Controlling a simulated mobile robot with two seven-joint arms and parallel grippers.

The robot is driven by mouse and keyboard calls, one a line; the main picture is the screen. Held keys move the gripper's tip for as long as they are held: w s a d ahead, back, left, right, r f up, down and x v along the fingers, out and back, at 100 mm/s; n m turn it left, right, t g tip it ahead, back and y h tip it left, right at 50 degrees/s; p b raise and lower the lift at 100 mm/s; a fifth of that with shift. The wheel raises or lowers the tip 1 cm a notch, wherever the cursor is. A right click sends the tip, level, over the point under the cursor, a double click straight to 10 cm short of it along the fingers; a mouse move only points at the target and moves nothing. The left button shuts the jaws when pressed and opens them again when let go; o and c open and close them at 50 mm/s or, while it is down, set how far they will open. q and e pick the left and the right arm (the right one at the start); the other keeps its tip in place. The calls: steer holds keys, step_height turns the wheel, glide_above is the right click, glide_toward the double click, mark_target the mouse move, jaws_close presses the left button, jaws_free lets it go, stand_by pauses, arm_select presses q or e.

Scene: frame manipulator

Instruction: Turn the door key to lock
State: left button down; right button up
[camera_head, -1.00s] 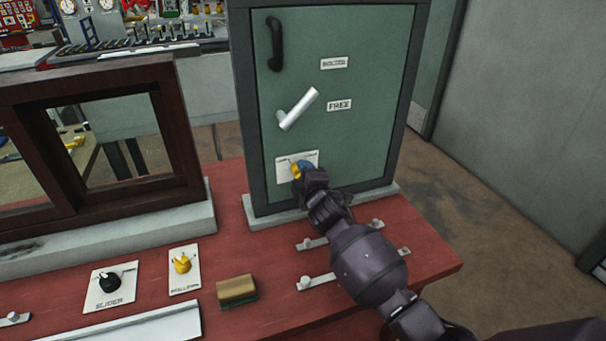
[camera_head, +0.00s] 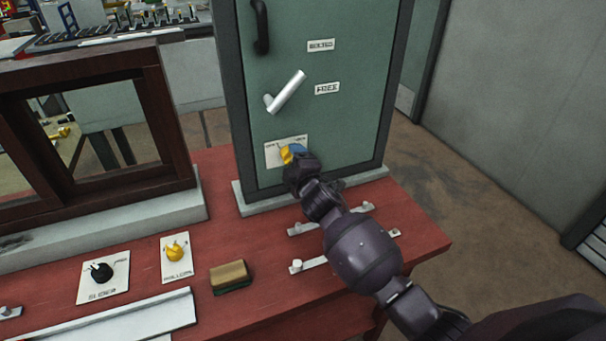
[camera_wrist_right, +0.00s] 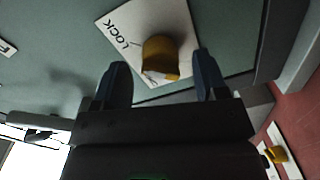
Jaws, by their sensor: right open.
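The yellow door key (camera_head: 287,154) sits on a white plate (camera_head: 273,159) low on the green door (camera_head: 350,120). In the right wrist view the key (camera_wrist_right: 162,57) stands out from the plate marked LOCK (camera_wrist_right: 117,31). My right gripper (camera_head: 295,154) is at the key and partly covers it in the head view. In the wrist view its two dark fingers (camera_wrist_right: 160,80) are open, one on each side of the key, with gaps visible. Contact with the key cannot be told. My left gripper is not in view.
A silver lever handle (camera_head: 285,92) is above the key. The red table (camera_head: 235,315) holds a wooden block (camera_head: 230,274), a black slider knob (camera_head: 101,272) and another yellow knob (camera_head: 175,251). A dark wooden frame (camera_head: 170,120) stands to the left.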

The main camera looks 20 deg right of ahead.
steer(key=s, duration=0.9)
steer(key=shift+s+d+r, duration=0.15)
steer(key=shift+r, duration=0.1)
steer(key=s+d+f+m+g+h, duration=0.25)
steer(key=s+f+m+g, duration=0.2)
steer(key=s, duration=0.35)
steer(key=s+d+f+m+g+h, duration=0.1)
steer(key=s+d+f+m+g, duration=0.3)
steer(key=s, duration=0.4)
steer(key=s+f+m+g+y, duration=0.15)
steer(key=s+m+g, duration=0.45)
steer(key=s, duration=1.2)
steer(key=w+f+t+y, duration=0.1)
steer(key=w+f+t, duration=0.6)
steer(key=f+t, duration=0.1)
steer(key=shift+w+d+f+t, duration=0.25)
steer(key=shift+f+t, duration=0.1)
steer(key=shift+f, duration=0.45)
